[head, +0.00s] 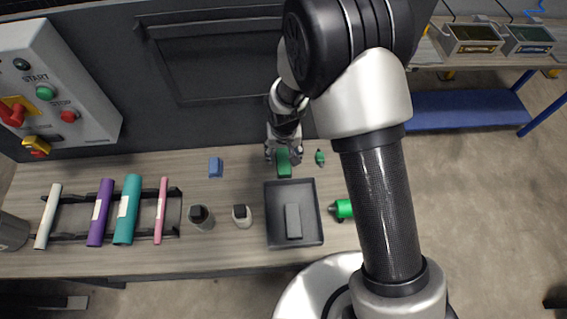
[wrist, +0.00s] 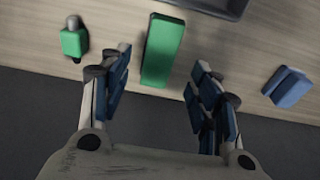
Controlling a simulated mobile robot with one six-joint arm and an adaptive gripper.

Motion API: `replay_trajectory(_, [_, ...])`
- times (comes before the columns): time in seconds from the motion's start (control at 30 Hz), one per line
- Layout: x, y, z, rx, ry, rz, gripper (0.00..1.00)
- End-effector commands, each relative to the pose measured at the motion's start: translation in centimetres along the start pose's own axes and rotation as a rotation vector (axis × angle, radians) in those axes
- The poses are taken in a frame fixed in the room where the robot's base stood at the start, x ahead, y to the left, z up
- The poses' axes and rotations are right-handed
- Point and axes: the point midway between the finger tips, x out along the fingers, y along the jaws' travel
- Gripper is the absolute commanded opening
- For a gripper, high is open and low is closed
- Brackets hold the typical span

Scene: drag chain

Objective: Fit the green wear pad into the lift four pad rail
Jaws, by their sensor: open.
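The green wear pad is probably the plain green block (head: 284,163) lying on the wooden bench; it also shows in the wrist view (wrist: 163,50). My gripper (head: 283,152) is at the bench's back edge, right at the block. In the wrist view my open gripper (wrist: 161,72) has one finger on each side of the block's near end, with gaps on both sides. Whether the fingers are down at its height, I cannot tell. I cannot make out the lift four pad rail for sure in either view.
A black tray (head: 271,239) holding a grey block stands in front of the pad. A small green part (head: 320,158) lies right of it, a blue block (head: 215,167) left. Coloured rolls (head: 127,210) lie in a rack at left. A dark panel (head: 215,60) rises behind the bench.

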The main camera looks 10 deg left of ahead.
Motion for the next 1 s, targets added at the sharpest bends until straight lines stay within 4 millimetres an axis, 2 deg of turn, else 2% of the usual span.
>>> replay_trajectory(0.33, [4.6,0.1,0.1,0.001,-0.003,0.0,0.57])
replay_trajectory(0.43, [5.2,0.1,0.1,0.001,-0.001,0.0,0.57])
replay_trajectory(0.6, [5.0,0.1,0.0,0.001,0.0,-0.001,0.57])
replay_trajectory(1.0, [5.0,0.1,0.1,0.001,0.0,0.0,0.31])
